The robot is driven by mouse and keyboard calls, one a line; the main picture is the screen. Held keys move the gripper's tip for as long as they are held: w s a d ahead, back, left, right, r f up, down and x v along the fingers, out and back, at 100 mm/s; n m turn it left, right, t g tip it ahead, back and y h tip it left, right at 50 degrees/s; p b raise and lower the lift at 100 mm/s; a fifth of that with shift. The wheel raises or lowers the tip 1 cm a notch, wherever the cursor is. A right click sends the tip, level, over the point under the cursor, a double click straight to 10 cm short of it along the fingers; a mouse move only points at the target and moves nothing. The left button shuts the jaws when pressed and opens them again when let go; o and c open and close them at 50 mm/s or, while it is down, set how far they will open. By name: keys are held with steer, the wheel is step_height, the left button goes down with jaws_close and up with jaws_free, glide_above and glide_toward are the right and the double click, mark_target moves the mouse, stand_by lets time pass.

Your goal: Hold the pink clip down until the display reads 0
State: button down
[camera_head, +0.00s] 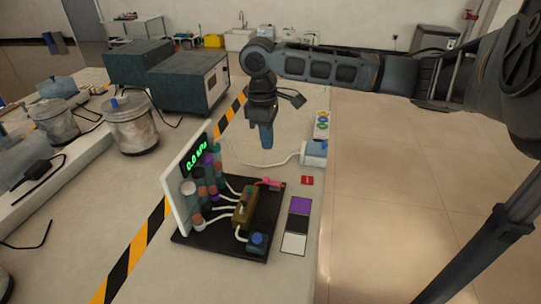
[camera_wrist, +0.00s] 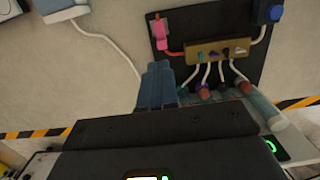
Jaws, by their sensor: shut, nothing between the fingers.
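The pink clip (camera_head: 271,182) is at the back right of a black base board (camera_head: 225,247), on a red tube beside a brass manifold (camera_head: 243,208). In the wrist view the clip (camera_wrist: 161,34) lies above my fingertips in the picture. A display (camera_head: 197,153) on the white upright panel shows green characters that look like 0.0 kPa. My gripper (camera_head: 266,140) points down with its blue fingers shut and empty. It hangs above the table, beyond the clip and apart from it. In the wrist view the shut fingers (camera_wrist: 158,72) show beside the manifold.
Several capped tubes stand along the white panel (camera_head: 176,205). A blue-white device (camera_head: 315,151) with a white hose lies behind. Purple, black and white squares (camera_head: 298,222) are right of the board, near the table edge.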

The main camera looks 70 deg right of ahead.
steer(key=shift+w+r, duration=0.1)
steer(key=shift+r, duration=1.25)
